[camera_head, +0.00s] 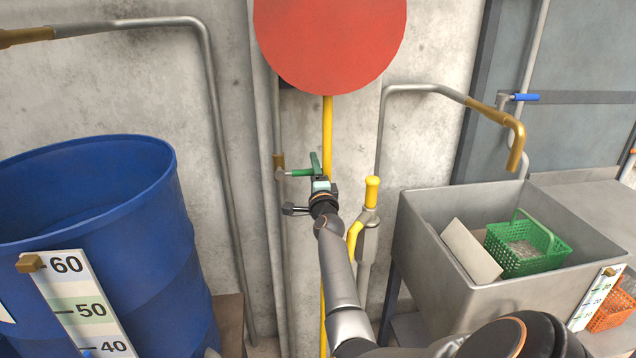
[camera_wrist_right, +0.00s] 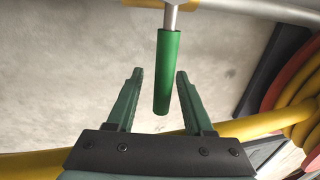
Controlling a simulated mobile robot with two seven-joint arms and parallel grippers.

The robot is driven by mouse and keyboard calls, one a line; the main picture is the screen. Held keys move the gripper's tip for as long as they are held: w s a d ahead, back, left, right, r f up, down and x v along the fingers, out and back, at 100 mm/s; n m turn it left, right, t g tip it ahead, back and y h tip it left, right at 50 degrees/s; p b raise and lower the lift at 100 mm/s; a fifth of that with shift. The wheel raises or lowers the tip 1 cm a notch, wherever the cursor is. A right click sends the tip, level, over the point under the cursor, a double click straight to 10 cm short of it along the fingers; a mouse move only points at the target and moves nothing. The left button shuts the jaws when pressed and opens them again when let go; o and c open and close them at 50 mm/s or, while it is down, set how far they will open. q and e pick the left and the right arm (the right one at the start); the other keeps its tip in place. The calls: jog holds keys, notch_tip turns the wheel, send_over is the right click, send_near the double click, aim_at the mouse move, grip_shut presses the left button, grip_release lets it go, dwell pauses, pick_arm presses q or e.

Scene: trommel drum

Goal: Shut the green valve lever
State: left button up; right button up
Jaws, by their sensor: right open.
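The green valve lever (camera_head: 300,173) points sideways to the right from a brass valve (camera_head: 279,163) on a vertical grey pipe against the wall. In the right wrist view the lever's green grip (camera_wrist_right: 168,75) hangs down from its metal stem, its free end reaching between my fingers. My right gripper (camera_head: 316,172) is at the lever's free end, partly overlapping it in the head view. In the wrist view my right gripper (camera_wrist_right: 160,76) is open, with a finger on each side of the grip and visible gaps. My left gripper is not in view.
A yellow pipe (camera_head: 327,125) runs vertically behind my right gripper, and a yellow-handled fitting (camera_head: 371,190) stands just right. A red disc (camera_head: 330,40) is above. A blue barrel (camera_head: 100,235) is left; a grey sink (camera_head: 440,275) with a green basket (camera_head: 525,247) is right.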

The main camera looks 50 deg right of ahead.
pick_arm(q)
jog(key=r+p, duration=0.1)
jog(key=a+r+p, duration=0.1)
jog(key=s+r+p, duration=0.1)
jog(key=p, duration=0.1)
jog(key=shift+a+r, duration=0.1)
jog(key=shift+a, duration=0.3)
pick_arm(e)
jog(key=v, duration=1.1)
jog(key=shift+s, duration=0.15)
jog(key=shift+a+f, duration=0.1)
